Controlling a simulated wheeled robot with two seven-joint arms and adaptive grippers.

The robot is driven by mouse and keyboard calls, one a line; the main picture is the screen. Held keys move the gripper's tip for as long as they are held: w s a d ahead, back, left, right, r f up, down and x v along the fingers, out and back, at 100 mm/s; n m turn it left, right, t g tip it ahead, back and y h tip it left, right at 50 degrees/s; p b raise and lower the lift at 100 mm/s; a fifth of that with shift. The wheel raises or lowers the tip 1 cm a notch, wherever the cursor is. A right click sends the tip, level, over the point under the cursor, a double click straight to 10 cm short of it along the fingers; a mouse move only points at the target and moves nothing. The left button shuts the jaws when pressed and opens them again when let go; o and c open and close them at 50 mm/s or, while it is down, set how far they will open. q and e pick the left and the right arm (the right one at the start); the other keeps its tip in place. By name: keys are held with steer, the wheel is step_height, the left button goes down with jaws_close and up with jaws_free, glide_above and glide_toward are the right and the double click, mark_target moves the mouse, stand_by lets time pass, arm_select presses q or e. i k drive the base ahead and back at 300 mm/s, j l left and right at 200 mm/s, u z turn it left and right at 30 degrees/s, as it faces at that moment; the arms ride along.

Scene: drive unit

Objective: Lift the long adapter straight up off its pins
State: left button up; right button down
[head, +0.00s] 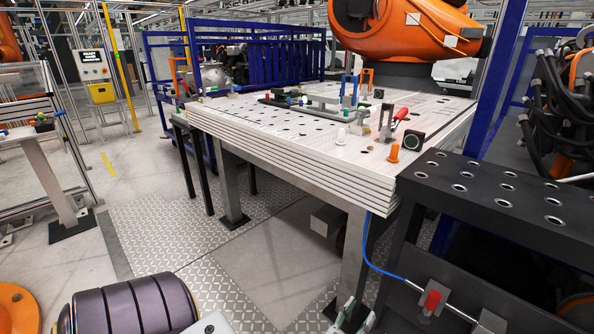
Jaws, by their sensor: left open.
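A long, narrow light grey bar (325,101), which looks like the long adapter, lies on a dark base on the work table, among small fixture parts. It is small at this distance, and I cannot make out its pins. My left gripper (358,313) shows at the bottom edge, right of centre, with its two fingertips apart and nothing seen between them. It is well in front of and below the table top, far from the bar. My right gripper is not in the picture.
A dark perforated bench (490,190) stands at right. An orange robot (410,30) is behind. Free floor lies front left.

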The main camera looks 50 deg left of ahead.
mark_target(321, 110)
steer(key=u, duration=1.35)
